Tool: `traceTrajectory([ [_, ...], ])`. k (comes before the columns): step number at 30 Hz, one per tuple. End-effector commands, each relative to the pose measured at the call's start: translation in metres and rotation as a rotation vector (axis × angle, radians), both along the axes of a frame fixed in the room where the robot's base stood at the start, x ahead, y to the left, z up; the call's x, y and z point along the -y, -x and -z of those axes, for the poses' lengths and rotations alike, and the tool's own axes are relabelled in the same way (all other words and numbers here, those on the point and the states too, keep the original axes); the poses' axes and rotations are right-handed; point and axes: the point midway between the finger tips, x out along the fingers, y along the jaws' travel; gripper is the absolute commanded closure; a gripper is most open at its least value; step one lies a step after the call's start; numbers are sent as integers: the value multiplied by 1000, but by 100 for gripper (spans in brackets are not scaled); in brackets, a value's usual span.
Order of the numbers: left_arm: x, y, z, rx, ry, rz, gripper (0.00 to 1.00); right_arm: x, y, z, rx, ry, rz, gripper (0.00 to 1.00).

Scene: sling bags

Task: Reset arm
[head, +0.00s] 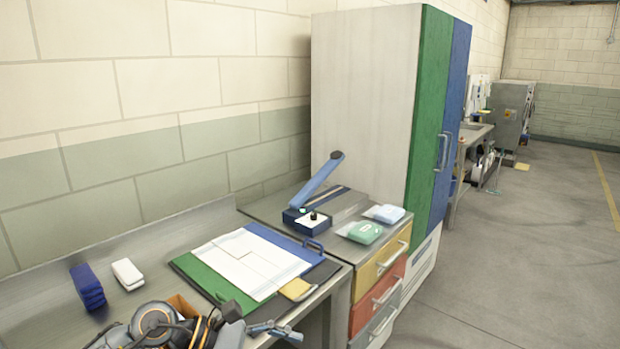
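My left arm comes in low at the left, with grey, black and orange parts over the near end of the steel workbench (215,222). My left gripper (277,331) is at the bottom edge of the view, beside the bench's front edge. It points right. Its fingers are small and partly cut off, so I cannot tell whether they are open or shut. I see nothing clearly held in it. My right gripper is not in view.
On the bench are a blue block stack (87,286), a white block (127,274), a green-and-blue board with papers (245,262) and a yellow pad (297,289). Behind stand a drawer unit (376,289) and a tall cabinet (366,110). Open floor (510,270) lies right.

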Motion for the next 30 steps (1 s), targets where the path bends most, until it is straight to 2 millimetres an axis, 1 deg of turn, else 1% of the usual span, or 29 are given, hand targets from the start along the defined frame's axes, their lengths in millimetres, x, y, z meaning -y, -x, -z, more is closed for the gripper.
traceTrajectory([
  [1, 22, 8, -16, -77, 157, -52, 33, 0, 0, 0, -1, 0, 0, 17],
  [2, 31, 9, -27, -126, 247, -88, 33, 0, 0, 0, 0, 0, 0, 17],
  [3, 41, 11, -44, -195, 368, -137, 33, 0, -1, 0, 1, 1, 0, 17],
  [5, 47, 9, -66, -309, 546, -215, 33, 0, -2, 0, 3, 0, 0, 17],
  [6, 47, 7, -80, -393, 662, -269, 33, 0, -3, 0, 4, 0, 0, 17],
  [7, 45, 4, -89, -458, 748, -311, 33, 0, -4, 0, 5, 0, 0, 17],
  [9, 34, -5, -106, -617, 944, -411, 33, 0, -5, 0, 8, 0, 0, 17],
  [11, 18, -15, -113, -761, 1109, -501, 33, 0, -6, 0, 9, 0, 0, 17],
  [12, 5, -21, -113, -862, 1216, -563, 33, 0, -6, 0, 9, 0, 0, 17],
  [14, -17, -30, -108, -1014, 1373, -661, 33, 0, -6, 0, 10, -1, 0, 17],
  [15, -33, -34, -100, -1116, 1475, -728, 33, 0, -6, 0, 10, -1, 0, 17],
  [17, -58, -39, -82, -1270, 1625, -833, 33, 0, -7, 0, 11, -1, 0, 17],
  [18, -74, -40, -67, -1370, 1724, -907, 33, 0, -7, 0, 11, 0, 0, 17],
  [20, -97, -36, -39, -1522, 1867, -1024, 33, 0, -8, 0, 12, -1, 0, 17],
  [21, -111, -31, -17, -1620, 1960, -1107, 33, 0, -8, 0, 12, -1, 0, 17],
  [23, -130, -18, 17, -1760, 2097, -1238, 33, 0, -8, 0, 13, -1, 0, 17],
  [24, -141, -5, 42, 1831, -2162, 1321, 33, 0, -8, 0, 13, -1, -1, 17],
  [26, -154, 19, 77, 1693, -1985, 1275, 33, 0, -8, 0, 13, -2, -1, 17],
  [27, -160, 37, 98, 1602, -1878, 1246, 33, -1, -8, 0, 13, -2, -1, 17],
  [29, -166, 64, 124, 1485, -1743, 1211, 33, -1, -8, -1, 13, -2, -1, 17],
  [30, -168, 82, 139, 1413, -1664, 1192, 33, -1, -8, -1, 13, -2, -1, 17],
])
